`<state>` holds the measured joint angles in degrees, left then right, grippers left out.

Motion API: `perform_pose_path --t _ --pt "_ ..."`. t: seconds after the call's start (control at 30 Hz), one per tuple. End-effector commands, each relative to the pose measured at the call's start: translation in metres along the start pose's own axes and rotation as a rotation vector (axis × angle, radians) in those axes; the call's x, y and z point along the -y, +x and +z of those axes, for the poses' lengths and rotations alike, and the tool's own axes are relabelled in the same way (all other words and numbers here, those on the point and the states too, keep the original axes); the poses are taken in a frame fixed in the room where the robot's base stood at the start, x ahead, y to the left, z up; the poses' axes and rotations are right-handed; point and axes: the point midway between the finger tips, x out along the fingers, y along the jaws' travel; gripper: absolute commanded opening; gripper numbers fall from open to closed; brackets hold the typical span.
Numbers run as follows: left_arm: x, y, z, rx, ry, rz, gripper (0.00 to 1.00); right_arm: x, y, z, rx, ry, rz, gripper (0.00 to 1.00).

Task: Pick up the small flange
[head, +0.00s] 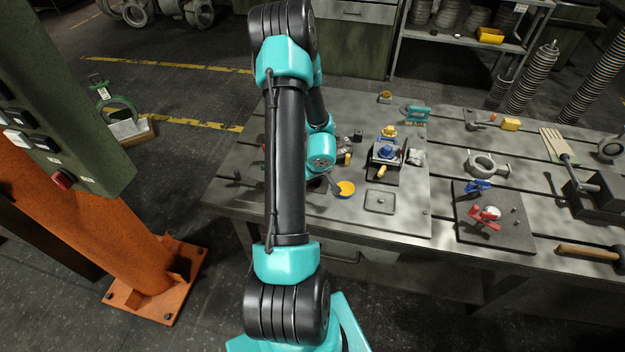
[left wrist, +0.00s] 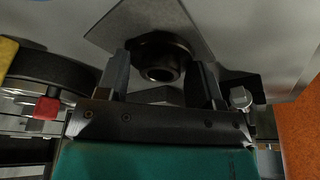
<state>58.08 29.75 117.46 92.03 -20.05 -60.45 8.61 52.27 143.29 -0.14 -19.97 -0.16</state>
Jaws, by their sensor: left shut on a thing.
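In the left wrist view a small dark round flange (left wrist: 150,48) with a bore through its middle sits between the two fingers of my left gripper (left wrist: 160,72). The fingers are shut on it, one on each side. A pale flat plate lies behind the flange; I cannot tell whether the flange touches it. In the head view my left arm crosses the middle of the picture and hides the flange and most of the gripper. My right gripper is in neither view.
An orange column (head: 130,240) stands at the left.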

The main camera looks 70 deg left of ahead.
Motion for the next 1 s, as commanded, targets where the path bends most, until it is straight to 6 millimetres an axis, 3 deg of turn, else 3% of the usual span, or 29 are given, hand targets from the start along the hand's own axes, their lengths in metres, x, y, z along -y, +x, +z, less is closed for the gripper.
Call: perform_pose_path --t 0.27,0.73,1.0 --pt "0.000 -0.011 -0.004 -0.002 -0.002 0.000 0.29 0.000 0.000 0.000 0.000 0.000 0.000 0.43" --pt "0.000 -0.077 -0.025 -0.003 -0.004 0.002 0.29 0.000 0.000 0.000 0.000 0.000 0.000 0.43" --pt "0.000 -0.096 -0.030 0.000 -0.001 0.000 0.29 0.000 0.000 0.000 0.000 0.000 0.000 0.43"
